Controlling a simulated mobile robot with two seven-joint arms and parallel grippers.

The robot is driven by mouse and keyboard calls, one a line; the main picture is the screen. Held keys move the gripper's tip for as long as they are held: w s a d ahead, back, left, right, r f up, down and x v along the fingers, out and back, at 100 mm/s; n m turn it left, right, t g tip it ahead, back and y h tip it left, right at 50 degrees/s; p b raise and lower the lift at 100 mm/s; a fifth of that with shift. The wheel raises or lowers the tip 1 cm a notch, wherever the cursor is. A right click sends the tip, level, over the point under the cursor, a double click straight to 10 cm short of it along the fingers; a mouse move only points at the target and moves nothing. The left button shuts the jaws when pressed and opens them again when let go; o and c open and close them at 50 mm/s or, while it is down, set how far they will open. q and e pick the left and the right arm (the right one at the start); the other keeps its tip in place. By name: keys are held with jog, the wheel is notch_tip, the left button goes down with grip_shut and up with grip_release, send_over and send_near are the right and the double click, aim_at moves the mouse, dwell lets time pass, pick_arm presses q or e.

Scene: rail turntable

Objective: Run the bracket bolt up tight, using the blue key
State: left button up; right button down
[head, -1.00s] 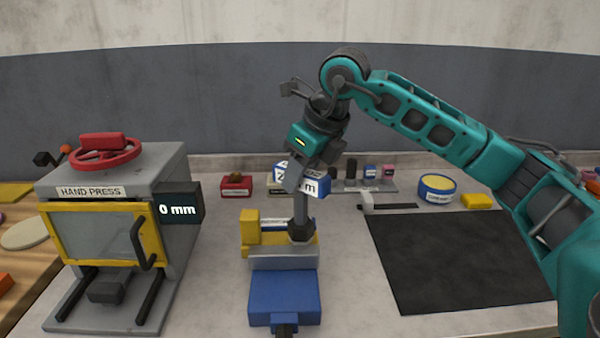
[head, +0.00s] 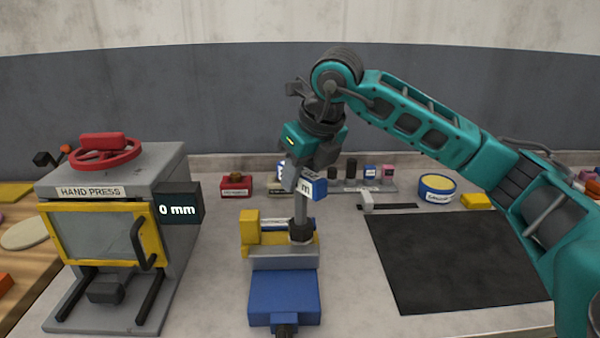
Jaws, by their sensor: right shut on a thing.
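My right gripper (head: 304,178) is shut on the blue key (head: 301,208) above the vise. The key has a blue head with a white label, partly hidden by the fingers, and a grey shaft that stands upright. Its lower end meets a dark collar (head: 301,231) over the right part of the yellow bracket (head: 250,230). The bolt is not clearly seen there; I cannot tell the collar from the bolt head. The bracket sits behind the grey jaw of the blue vise (head: 284,292). My left gripper is not in view.
The hand press (head: 110,220) stands at the left, its display reading 0 mm. A dark mat (head: 455,260) lies clear at the right. Behind are a red box (head: 236,186), a rack of small blocks (head: 370,186), a round blue-and-yellow tin (head: 437,188) and a yellow block (head: 476,201).

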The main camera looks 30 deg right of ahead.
jog(key=shift+m+h, duration=0.3)
jog(key=shift+m, duration=0.4)
jog(key=shift+m+h, duration=0.3)
jog(key=shift+m, duration=0.4)
jog(key=shift+m, duration=0.5)
jog(key=shift+n, duration=0.6)
jog(key=shift+r, duration=0.15)
